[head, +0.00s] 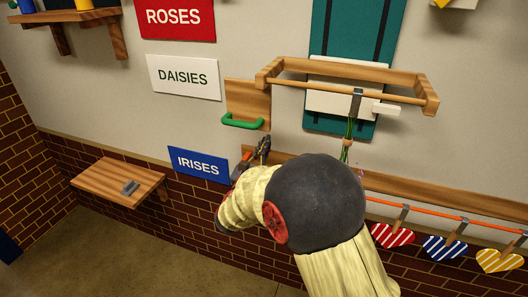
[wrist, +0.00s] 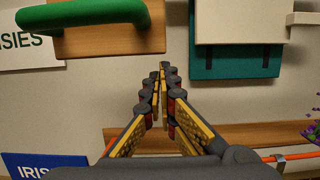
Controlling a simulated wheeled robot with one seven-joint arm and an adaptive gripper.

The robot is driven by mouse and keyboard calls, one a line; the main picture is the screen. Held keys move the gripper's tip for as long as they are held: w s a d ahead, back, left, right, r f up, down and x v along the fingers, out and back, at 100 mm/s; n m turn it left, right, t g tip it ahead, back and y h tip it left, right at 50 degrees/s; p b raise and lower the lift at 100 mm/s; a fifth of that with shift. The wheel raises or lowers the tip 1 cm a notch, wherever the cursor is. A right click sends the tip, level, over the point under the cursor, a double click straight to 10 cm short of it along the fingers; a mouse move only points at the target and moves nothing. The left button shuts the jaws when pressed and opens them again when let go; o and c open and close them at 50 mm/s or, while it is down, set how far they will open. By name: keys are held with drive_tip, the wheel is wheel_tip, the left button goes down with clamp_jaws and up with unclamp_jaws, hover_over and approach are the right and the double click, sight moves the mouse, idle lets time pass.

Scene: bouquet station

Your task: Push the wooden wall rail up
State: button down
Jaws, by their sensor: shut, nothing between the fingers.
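The wooden wall rail (head: 345,92) is a frame with two side arms and a round bar, in front of a teal panel (head: 324,45) on the wall at the upper right of the head view. A grey clip (head: 356,102) on its bar holds green stems (head: 349,127) hanging down. I cannot make out the rail in the wrist view. My gripper (head: 265,143) is shut and empty, below and left of the rail and apart from it. It also shows in the wrist view (wrist: 161,70), fingertips together, pointing at the wall. My arm hides part of the wall below the rail.
A wooden plate with a green handle (head: 242,123) is just above and left of my gripper. A fixed wooden strip (head: 450,201) runs along the wall. Heart tags (head: 392,236) hang from an orange cord at right. A small shelf (head: 112,190) stands at left.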

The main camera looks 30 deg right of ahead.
drive_tip(key=shift+r, duration=0.15)
wheel_tip(320, 180, up, 40)
drive_tip(key=p, duration=1.5)
drive_tip(key=s+a+f+b, duration=0.5)
drive_tip(key=s+a+f, duration=0.1)
drive_tip(key=a+f, duration=0.1)
drive_tip(key=shift+a, duration=0.35)
